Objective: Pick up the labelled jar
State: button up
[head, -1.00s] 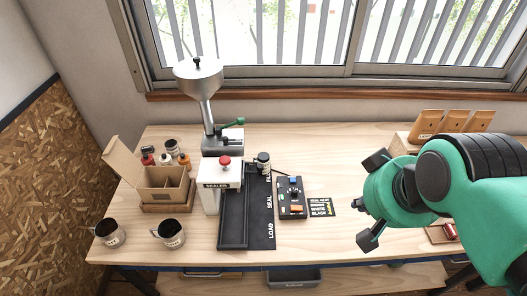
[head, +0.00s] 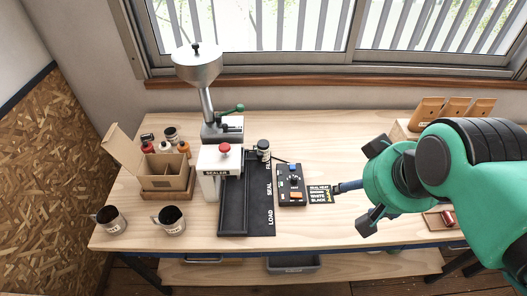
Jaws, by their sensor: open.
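A small jar with a dark lid and pale label (head: 263,150) stands upright at the FILL end of the black tray (head: 232,215), right of the sealer. Another dark-lidded jar (head: 170,134) stands at the back left behind the bottles. I cannot tell from the view which one the task names. My gripper (head: 360,186) is open and empty, over the right part of the bench. Its dark fingers are spread and point left. It is well to the right of both jars and touches neither.
A control box (head: 291,184) and a black card (head: 320,194) lie between tray and gripper. Two mugs (head: 110,220) (head: 171,220) stand front left. Brown pouches (head: 455,108) stand back right.

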jog(key=shift+w, duration=0.1)
jog(key=n+g+p, duration=0.2)
jog(key=g, duration=0.2)
send_over(264, 143)
jog(key=f, duration=2.6)
jog(key=shift+s+d+f, duration=0.1)
jog(key=shift+s+f, duration=0.3)
jog(key=shift+f, duration=0.2)
jog(key=shift+f, duration=0.1)
jog(key=shift+w+f, duration=0.2)
jog(key=shift+f, duration=1.2)
jog(key=shift+w+f, duration=0.15)
jog(key=shift+f, duration=1.2)
jog(key=shift+w+f, duration=0.2)
jog(key=shift+f, duration=1.2)
